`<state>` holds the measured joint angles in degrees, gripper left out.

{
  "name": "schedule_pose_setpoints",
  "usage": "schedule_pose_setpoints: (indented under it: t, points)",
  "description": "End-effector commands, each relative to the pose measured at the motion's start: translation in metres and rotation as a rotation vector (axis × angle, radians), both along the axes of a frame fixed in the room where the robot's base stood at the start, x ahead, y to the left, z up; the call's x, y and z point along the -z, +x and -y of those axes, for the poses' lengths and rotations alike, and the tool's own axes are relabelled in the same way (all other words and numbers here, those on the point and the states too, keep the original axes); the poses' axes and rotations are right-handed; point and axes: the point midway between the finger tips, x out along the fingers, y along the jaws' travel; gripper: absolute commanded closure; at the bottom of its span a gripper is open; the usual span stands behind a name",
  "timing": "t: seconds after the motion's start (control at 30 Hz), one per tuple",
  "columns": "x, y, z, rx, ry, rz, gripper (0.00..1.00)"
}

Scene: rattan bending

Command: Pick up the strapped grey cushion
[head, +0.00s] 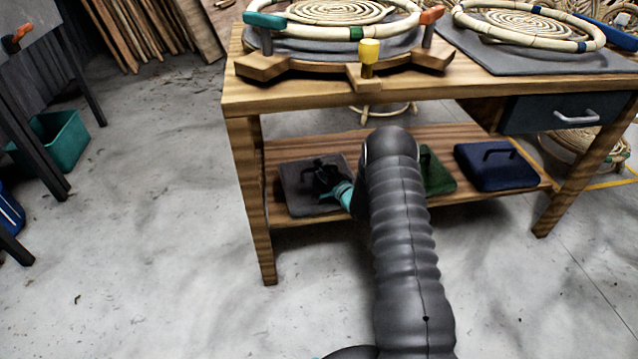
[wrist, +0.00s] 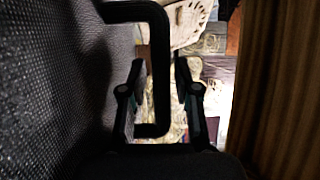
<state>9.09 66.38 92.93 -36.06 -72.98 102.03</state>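The grey cushion (head: 297,194) lies flat on the left part of the workbench's lower shelf. In the wrist view its woven grey side (wrist: 65,80) fills the left, and its black strap (wrist: 161,35) stands out from it as a squared loop. My gripper (wrist: 162,78) has one finger on each side of the strap's long bar, with narrow gaps showing, so it looks open around the strap. In the head view my gripper (head: 328,181) is over the cushion and hides its strap and right part. My arm blocks the shelf just right of it.
A green cushion (head: 437,172), partly behind my arm, and a blue cushion (head: 495,165) lie farther right on the lower shelf (head: 512,196). The wooden workbench top (head: 300,98) is above, carrying rattan rings. A table leg (head: 250,200) stands left. Floor in front is clear.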

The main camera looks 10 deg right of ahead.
Motion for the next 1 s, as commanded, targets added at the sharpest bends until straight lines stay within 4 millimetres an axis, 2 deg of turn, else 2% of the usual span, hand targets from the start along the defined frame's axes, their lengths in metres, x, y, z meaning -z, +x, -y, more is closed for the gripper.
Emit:
schedule_pose_setpoints:
  t: [0.27,0.3,0.4,0.83,1.0]
  points:
    - [-0.0002,0.0028,-0.0013,0.000,0.000,0.001,0.69]
    - [-0.0002,0.0028,-0.0013,0.000,0.000,0.001,0.79]
    - [-0.0002,0.0027,-0.0014,0.000,0.000,0.000,1.00]
    - [-0.0012,0.0028,-0.0013,0.000,0.000,0.001,1.00]
    - [-0.0091,0.0030,-0.0012,0.000,0.000,0.003,1.00]
